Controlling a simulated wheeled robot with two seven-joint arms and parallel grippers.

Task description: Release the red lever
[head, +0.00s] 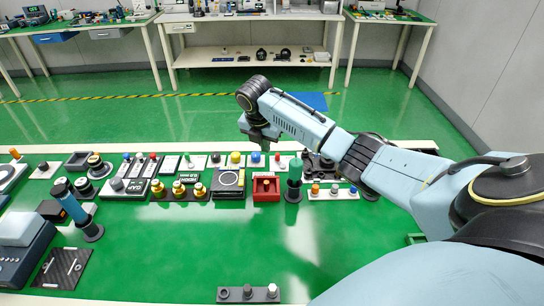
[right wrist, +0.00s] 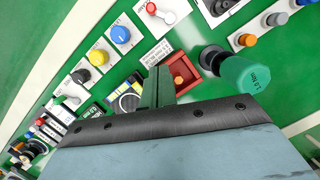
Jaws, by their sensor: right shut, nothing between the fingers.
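A small red lever (right wrist: 151,8) with a pale end sits on a white plate at the top of the right wrist view. In the head view the red part (head: 277,156) shows small, on a white plate just right of my right gripper. My left gripper is in neither view.
An open red box (head: 266,188) and a green-topped cylinder (head: 294,178) stand close to the right gripper. Yellow (right wrist: 98,57) and blue (right wrist: 120,35) buttons sit left of the lever. The table's front middle is mostly clear, with a small dark panel (head: 234,294).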

